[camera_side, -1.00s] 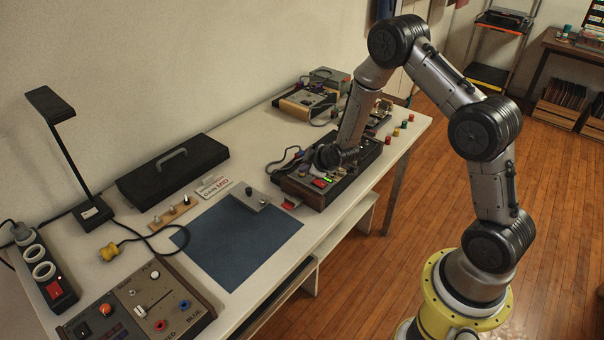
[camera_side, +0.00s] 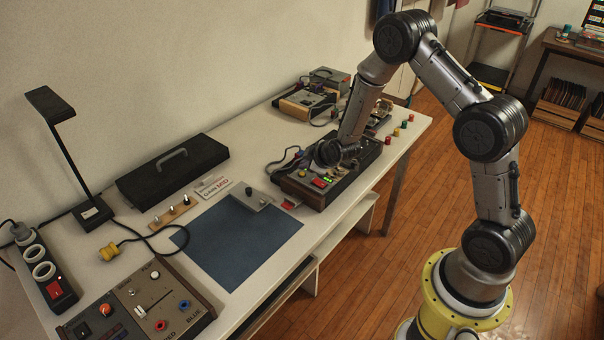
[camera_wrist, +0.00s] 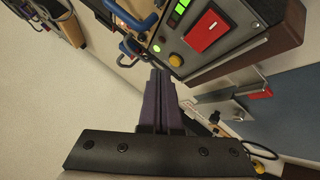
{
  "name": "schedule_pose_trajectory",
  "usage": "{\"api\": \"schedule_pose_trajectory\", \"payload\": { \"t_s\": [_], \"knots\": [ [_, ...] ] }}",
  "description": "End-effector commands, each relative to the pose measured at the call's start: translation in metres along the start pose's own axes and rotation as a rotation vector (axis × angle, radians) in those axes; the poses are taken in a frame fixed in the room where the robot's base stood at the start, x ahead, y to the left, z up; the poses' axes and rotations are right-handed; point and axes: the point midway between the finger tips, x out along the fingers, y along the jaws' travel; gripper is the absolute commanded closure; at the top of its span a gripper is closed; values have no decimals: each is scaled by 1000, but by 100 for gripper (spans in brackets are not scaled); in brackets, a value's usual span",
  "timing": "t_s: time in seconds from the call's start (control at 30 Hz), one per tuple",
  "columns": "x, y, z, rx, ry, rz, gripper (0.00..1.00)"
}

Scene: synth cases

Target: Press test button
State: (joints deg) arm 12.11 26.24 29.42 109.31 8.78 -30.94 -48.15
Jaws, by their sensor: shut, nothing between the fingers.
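A wood-sided control box (camera_side: 302,189) sits near the table's right front edge. I cannot read which control is the test button. My gripper (camera_wrist: 160,72) is shut and empty, its dark fingertips side by side. In the wrist view the tips appear just below and left of the lit button; I cannot tell whether they touch the box. In the side view my wrist hides the fingertips and part of the panel.
A blue mat (camera_side: 240,240) lies left of the box, with a small metal bracket (camera_side: 250,200) on its edge. A black case (camera_side: 173,168), a lamp (camera_side: 62,140) and a second control panel (camera_side: 140,306) stand further left. More equipment (camera_side: 307,103) stands behind.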

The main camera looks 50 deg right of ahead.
Motion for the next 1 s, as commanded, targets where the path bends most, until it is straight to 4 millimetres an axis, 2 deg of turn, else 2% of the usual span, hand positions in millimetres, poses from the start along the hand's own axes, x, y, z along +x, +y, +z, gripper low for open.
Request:
{"api": "schedule_pose_trajectory", "payload": {
  "t_s": [0.27,0.8,1.0],
  "knots": [
    [-1,1,-1,0,0,0,100],
    [-32,24,-24,0,1,1,100],
    [-35,25,-25,0,-1,0,100]
  ]
}}
